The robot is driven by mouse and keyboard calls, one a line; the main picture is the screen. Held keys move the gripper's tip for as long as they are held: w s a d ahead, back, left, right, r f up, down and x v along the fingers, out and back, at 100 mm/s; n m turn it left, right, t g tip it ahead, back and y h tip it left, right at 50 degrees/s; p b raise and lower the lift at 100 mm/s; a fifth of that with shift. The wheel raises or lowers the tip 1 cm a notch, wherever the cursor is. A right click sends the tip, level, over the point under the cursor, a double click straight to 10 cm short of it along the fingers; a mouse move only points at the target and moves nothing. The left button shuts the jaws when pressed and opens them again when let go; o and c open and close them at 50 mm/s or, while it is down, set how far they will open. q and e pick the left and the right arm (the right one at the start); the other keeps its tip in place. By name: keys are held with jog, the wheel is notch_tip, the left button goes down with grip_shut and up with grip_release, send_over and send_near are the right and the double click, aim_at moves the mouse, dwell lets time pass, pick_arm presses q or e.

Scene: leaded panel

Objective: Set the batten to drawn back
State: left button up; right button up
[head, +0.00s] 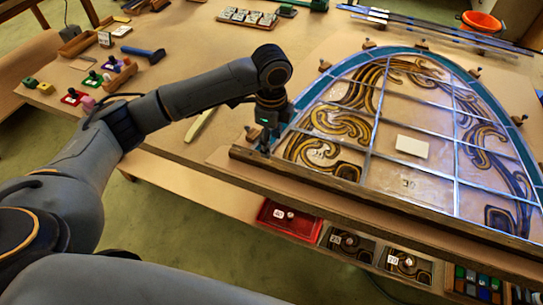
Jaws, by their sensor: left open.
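The batten (345,195) is a long dark wooden strip along the near edge of the leaded panel (412,170). It runs from the panel's near left corner toward the lower right, close against the panel's bottom side. My left gripper (264,147) points down at the batten's left end, with its fingers open. The fingertips are small and partly dark, so I cannot tell whether they touch the batten. My right gripper is not in view.
Wooden blocks (422,44) stand around the panel's arched edge. A pale card (412,146) lies on the glass. A blue-headed hammer (143,53) and small coloured pieces lie at the left. Below the front edge is a red tray (290,222). An orange bucket (481,22) stands at the back right.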

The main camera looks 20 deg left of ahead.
aim_at(271, 161)
pick_arm(q)
notch_tip(271, 161, down, 8)
jog(key=shift+f+p, duration=0.15)
jog(key=shift+p, duration=0.5)
grip_shut()
